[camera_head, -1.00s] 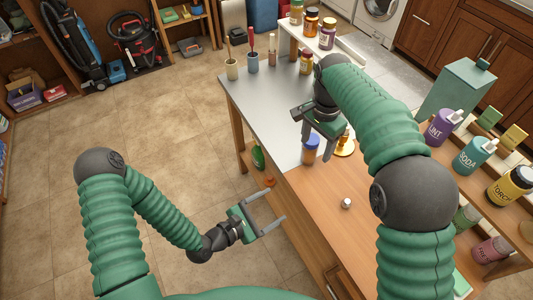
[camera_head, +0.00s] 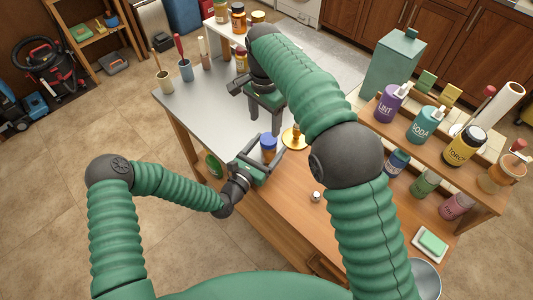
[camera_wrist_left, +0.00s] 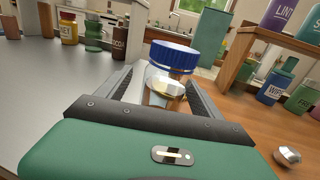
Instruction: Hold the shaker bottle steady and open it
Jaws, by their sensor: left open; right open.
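A bottle with a blue cap (camera_head: 268,139), which I take for the shaker bottle, stands upright near the table's front edge. In the left wrist view its blue cap (camera_wrist_left: 173,57) shows between the two fingers, with a shiny gold patch lower on the body. My left gripper (camera_head: 267,150) is open and low, its fingers on either side of the bottle. Whether they touch it, I cannot tell. My right gripper (camera_head: 266,120) is open and points down, above and slightly behind the bottle. The bottle's lower part is hidden by the left gripper.
A gold round-based piece (camera_head: 292,140) stands just right of the bottle. A small metal knob (camera_head: 316,196) lies on the wood nearer me. A shelf on the right holds lint, soda and other bottles (camera_head: 423,125).

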